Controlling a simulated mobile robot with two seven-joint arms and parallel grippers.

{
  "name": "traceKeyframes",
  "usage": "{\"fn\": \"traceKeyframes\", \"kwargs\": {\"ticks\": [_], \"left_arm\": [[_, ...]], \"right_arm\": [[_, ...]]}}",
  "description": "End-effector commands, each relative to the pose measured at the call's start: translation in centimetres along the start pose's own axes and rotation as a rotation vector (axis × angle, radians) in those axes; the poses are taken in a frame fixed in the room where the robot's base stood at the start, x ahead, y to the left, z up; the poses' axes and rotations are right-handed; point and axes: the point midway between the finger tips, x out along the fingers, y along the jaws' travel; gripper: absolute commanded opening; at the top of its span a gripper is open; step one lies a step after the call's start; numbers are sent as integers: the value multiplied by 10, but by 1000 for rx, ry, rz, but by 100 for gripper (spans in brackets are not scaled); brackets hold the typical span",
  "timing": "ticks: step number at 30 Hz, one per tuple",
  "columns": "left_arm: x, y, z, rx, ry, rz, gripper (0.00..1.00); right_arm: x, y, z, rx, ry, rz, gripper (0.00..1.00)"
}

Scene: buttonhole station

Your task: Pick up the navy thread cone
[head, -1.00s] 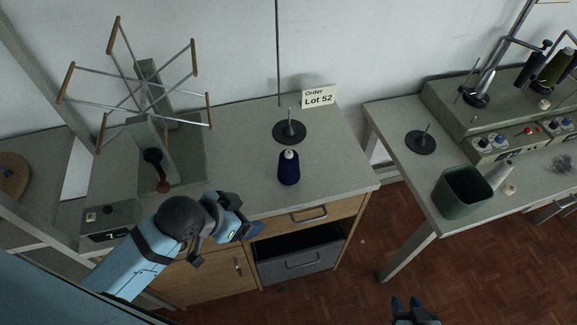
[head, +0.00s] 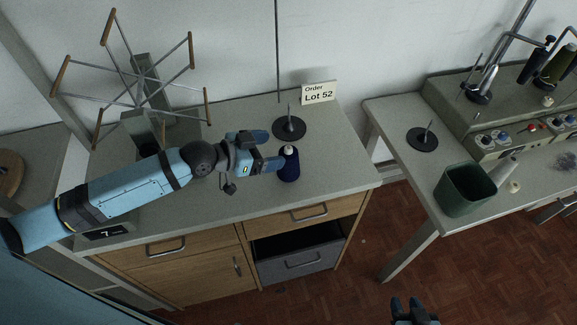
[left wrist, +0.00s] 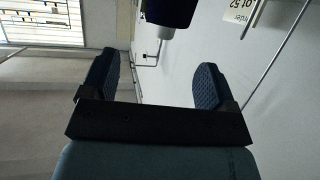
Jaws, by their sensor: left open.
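The navy thread cone (head: 289,167) stands upright on the left bench top, its pale tip upward. My left gripper (head: 272,150) is open and empty, just left of the cone. In the left wrist view, the navy thread cone (left wrist: 171,12) shows at the top edge, partly cut off. There it lies beyond the spread fingertips of my left gripper (left wrist: 155,78), not between them. My right gripper (head: 413,308) shows at the bottom edge of the head view, far from the cone, and its opening is unclear.
A black disc stand with a spike (head: 289,128) is behind the cone, near the "Lot 52" card (head: 318,93). A spoked yarn winder (head: 140,82) stands at the left. An open drawer (head: 301,262) is below. The right bench holds a green bin (head: 464,190).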

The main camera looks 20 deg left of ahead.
Motion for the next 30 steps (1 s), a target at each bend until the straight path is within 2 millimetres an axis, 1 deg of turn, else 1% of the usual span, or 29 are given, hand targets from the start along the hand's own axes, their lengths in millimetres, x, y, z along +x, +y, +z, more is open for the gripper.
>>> {"fn": "traceKeyframes", "kwargs": {"ticks": [1,3,8,11,16,19,22,29,30], "left_arm": [[11,0,2,-1,3,0,81],[21,0,2,0,2,0,81],[31,0,1,0,0,1,81],[40,-1,6,0,0,0,81],[65,-4,14,0,2,0,81],[76,-4,11,0,1,0,81],[82,-4,10,0,-1,0,81],[82,-4,9,1,-2,0,81],[82,-4,9,1,-2,0,72]], "right_arm": [[4,-1,6,-1,0,-3,36],[6,-2,7,-2,1,-6,36],[8,-2,9,-3,3,-6,36],[12,-2,15,-3,6,-6,36],[25,0,33,-4,7,-3,36],[26,1,38,-4,2,-1,36],[27,2,40,-4,-1,0,36],[27,2,39,-4,1,1,36],[26,2,38,-4,2,1,36]]}}
